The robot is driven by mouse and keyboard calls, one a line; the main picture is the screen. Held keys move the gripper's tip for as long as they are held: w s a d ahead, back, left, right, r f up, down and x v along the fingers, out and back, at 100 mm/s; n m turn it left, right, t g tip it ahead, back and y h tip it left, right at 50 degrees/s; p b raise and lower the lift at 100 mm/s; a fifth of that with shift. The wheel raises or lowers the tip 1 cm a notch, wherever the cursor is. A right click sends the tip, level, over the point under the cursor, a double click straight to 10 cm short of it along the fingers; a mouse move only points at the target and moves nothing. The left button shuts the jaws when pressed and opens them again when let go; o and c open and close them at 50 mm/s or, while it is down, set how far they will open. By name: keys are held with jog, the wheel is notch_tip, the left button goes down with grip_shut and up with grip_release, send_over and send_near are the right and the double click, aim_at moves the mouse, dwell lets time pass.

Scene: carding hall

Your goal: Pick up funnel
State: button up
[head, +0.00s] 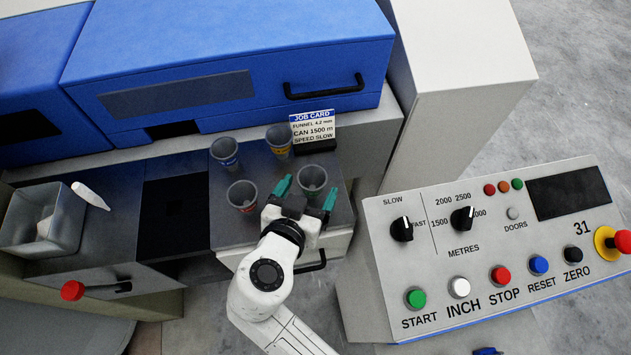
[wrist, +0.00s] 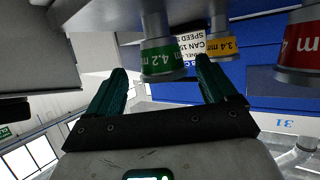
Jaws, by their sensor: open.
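The funnel with the green 4.2 mm band (wrist: 163,58) stands between the open jaws in the wrist view. In the head view this grey funnel (head: 312,179) is at the right of the worktop, its band hidden. My gripper (head: 308,188) is open, a teal finger on either side of it; contact cannot be told. The wrist view shows the fingers (wrist: 162,82) too. A red-banded funnel (head: 243,196) stands to the left, a blue-banded one (head: 225,153) behind that, and a yellow-banded one (head: 279,139), marked 3.4 mm, near the job card. The job card (head: 313,128) reads funnel 4.2 mm.
A blue machine cover (head: 230,60) with a black handle rises behind the worktop. A control panel (head: 500,250) with knobs and buttons is at the right. A grey bin (head: 45,222) and a white scoop-like object (head: 91,195) are at the left, beyond a dark recess (head: 172,215).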

aim_at(316, 174)
jog(key=shift+p+x, duration=0.8)
jog(key=shift+x, duration=2.1)
jog(key=shift+a, duration=0.15)
jog(key=shift+c, duration=0.3)
jog(key=c, duration=1.1)
jog(key=shift+r, duration=0.15)
